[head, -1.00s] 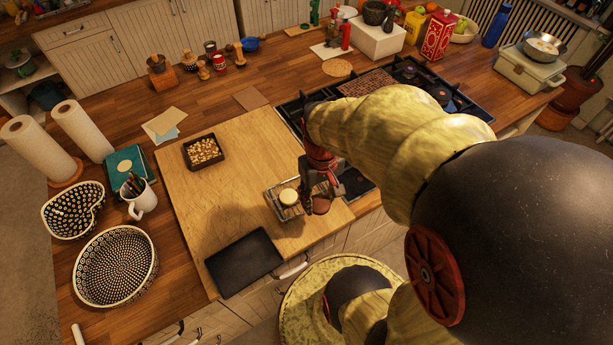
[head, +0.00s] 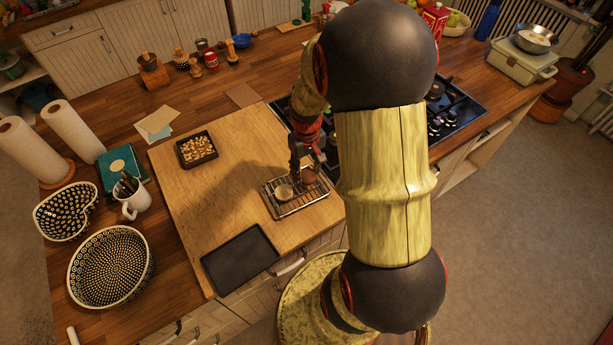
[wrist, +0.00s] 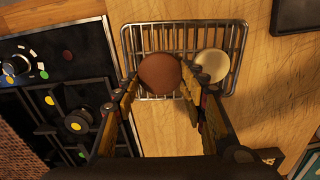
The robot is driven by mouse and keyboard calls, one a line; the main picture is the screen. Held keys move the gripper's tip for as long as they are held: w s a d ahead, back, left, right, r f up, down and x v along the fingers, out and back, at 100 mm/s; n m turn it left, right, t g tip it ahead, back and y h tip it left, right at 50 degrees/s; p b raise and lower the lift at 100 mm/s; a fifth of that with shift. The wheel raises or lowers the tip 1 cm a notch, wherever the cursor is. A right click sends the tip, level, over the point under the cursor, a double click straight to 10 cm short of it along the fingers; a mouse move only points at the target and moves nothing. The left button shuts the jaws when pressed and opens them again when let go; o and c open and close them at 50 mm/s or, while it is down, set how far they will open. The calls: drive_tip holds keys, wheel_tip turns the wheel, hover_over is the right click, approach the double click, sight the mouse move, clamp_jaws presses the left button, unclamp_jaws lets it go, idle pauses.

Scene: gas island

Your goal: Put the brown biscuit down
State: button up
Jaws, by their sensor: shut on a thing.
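My gripper (wrist: 160,88) is shut on the brown biscuit (wrist: 160,72), a round flat disc between the fingertips. In the head view the brown biscuit (head: 309,176) shows below my gripper (head: 304,166), over the far right part of the wire rack (head: 302,209). In the wrist view it overlaps the rack (wrist: 131,45); I cannot tell whether it touches the bars. A pale cream biscuit (wrist: 212,65) lies on the rack beside it, very near one finger; it also shows in the head view (head: 284,191).
The rack stands on a wooden board (head: 220,212). A black tray (head: 240,259) and a small dark tin of nut-like pieces (head: 197,150) are on the board too. The gas hob (head: 457,110) is to the right. The board's middle is clear.

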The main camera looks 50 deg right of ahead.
sight(306, 172)
drive_tip(key=shift+w+d+f, duration=0.1)
drive_tip(key=shift+w+f, duration=0.05)
drive_tip(key=shift+f, duration=0.1)
drive_tip(key=shift+w+f, duration=0.1)
drive_tip(key=shift+f, duration=1.5)
drive_tip(key=shift+f, duration=0.1)
drive_tip(key=o, duration=1.1)
